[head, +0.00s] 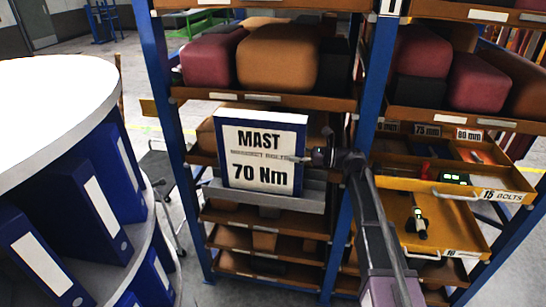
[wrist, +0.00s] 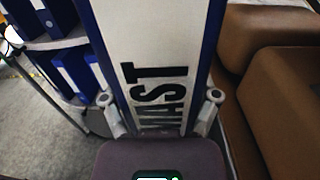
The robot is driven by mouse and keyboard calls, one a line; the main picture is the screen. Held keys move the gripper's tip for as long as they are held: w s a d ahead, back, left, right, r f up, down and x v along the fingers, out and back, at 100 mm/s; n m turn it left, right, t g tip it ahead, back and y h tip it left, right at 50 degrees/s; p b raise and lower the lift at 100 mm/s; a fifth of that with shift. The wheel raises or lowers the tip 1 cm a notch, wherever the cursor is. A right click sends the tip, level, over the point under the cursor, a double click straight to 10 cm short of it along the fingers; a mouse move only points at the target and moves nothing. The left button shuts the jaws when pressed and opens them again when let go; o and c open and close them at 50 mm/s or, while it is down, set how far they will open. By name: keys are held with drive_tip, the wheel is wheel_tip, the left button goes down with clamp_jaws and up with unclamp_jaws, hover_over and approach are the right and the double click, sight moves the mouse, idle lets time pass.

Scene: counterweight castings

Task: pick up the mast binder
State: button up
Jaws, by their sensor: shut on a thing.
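The mast binder (head: 262,180) is blue with a white face reading "MAST" and "70 Nm". It stands upright in front of the middle rack, at the grey metal ledge (head: 270,198). I cannot tell whether its bottom edge touches the ledge. My gripper (head: 306,158) reaches it from the right and is shut on its right side. In the wrist view, the binder (wrist: 143,35) runs up between the two fingers of my gripper (wrist: 159,97), one finger against each side. The lower part of its lettering is hidden by the gripper body.
Rack shelves hold brown and dark red castings (head: 277,57) above. Blue rack posts (head: 163,90) flank the binder. At right, yellow drawers (head: 440,220) stand pulled out, with tools in them. A round white stand (head: 50,95) with blue binders (head: 95,205) is at left.

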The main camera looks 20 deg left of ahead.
sight(298, 126)
drive_tip(key=shift+r, duration=0.2)
wheel_tip(298, 126, up, 10)
drive_tip(key=p, duration=1)
drive_tip(key=shift+f, duration=0.2)
drive_tip(key=shift+d, duration=0.15)
idle(0.5)
